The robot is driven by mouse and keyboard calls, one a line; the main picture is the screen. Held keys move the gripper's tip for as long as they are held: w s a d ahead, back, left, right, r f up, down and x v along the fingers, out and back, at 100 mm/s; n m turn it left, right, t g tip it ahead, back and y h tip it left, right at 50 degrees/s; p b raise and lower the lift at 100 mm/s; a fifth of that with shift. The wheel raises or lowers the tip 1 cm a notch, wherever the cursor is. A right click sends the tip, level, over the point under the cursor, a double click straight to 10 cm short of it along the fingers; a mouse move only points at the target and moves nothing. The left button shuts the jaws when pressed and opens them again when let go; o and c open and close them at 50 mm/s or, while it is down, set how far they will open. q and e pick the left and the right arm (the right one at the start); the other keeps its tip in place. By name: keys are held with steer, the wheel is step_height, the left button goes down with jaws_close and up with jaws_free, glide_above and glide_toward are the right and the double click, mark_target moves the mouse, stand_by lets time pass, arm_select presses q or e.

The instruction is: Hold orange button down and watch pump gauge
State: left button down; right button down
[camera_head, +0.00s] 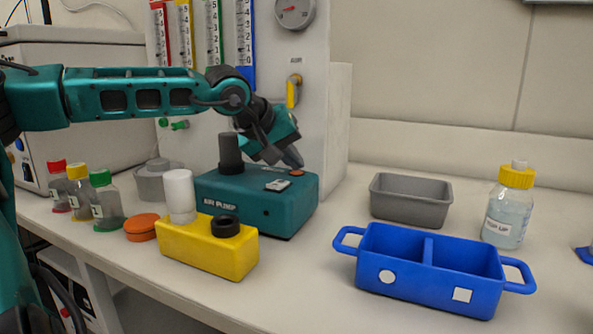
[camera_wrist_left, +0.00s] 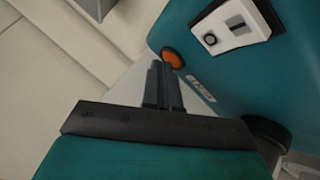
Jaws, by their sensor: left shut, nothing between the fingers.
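My left gripper (camera_head: 294,160) is shut and empty, pointing down just above the button. In the left wrist view its fingertips (camera_wrist_left: 158,68) lie right beside the button's edge; I cannot tell whether they touch it. A round gauge with a red needle (camera_head: 295,11) is on the panel above; its reading is too small to tell. My right gripper is not in view.
A yellow block (camera_head: 205,252) with a white cylinder stands in front of the pump. Several capped bottles (camera_head: 106,205) stand left. A blue two-part tray (camera_head: 385,262), a grey bin (camera_head: 411,202) and a yellow-capped bottle (camera_head: 508,212) are right. The bench between pump and tray is clear.

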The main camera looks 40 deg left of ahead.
mark_target(292, 173)
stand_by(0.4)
arm_select(q)
steer(key=shift+r+p, duration=0.8)
steer(key=shift+r, duration=0.05)
step_height(292, 173, up, 5)
steer(key=p, duration=0.4)
stand_by(1.1)
